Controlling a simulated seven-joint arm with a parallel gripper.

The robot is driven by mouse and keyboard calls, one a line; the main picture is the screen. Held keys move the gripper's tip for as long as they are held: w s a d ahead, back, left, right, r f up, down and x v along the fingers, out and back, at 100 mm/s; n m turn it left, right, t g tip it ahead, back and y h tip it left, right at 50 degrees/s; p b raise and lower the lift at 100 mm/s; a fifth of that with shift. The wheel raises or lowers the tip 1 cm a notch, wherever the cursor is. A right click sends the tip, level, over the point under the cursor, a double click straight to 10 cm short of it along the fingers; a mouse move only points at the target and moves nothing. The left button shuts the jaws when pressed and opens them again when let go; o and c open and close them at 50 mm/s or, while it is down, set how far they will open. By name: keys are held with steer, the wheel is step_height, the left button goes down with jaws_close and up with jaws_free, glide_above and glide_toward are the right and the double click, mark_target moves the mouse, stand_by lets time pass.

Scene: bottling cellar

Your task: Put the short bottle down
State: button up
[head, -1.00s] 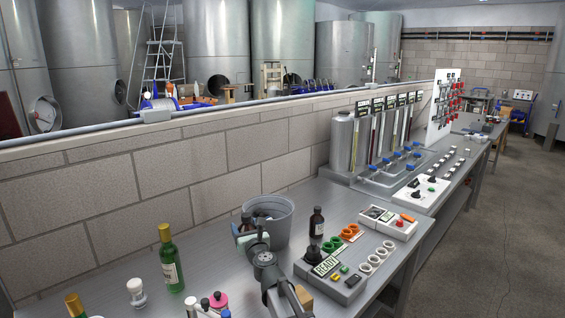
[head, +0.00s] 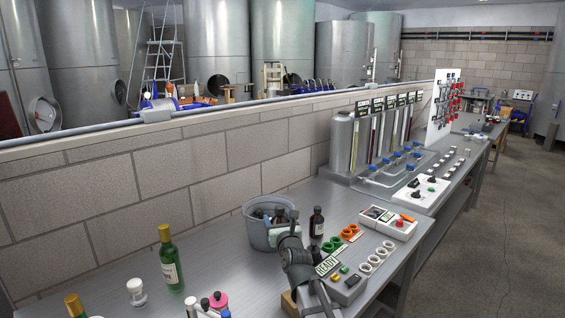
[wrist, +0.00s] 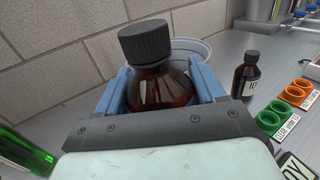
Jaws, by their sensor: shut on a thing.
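My gripper (wrist: 163,90) is shut on a short brown bottle (wrist: 160,72) with a black ribbed cap, upright between its blue fingers in the wrist view. In the head view my gripper (head: 284,228) is at the right front side of the grey bucket (head: 257,238), and largely hides the held bottle. The bucket's rim also shows behind the held bottle in the wrist view (wrist: 207,50). The bottle's base is hidden, so I cannot tell whether it touches anything.
Another brown bottle (head: 317,222) with a label stands right of the bucket, near green rings (head: 329,246) and orange rings (head: 349,232). A control box (head: 346,287) is at the front right. A green wine bottle (head: 169,260) and white-capped jar (head: 136,291) stand left. Bench between is clear.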

steer(key=d+r+m+h, duration=0.1)
steer(key=d+r+h, duration=0.1)
steer(key=d, duration=0.7)
steer(key=d+r+m+h, duration=0.1)
steer(key=d+r+h, duration=0.1)
steer(key=d, duration=0.7)
steer(key=shift+w+d+m+t, duration=0.15)
steer(key=shift+d+m+t, duration=0.15)
steer(key=shift+m, duration=0.1)
steer(key=shift+f, duration=0.1)
steer(key=n+y, duration=0.2)
glide_above(260, 271)
steer(key=shift+f, duration=8.6)
steer(key=shift+f, duration=0.15)
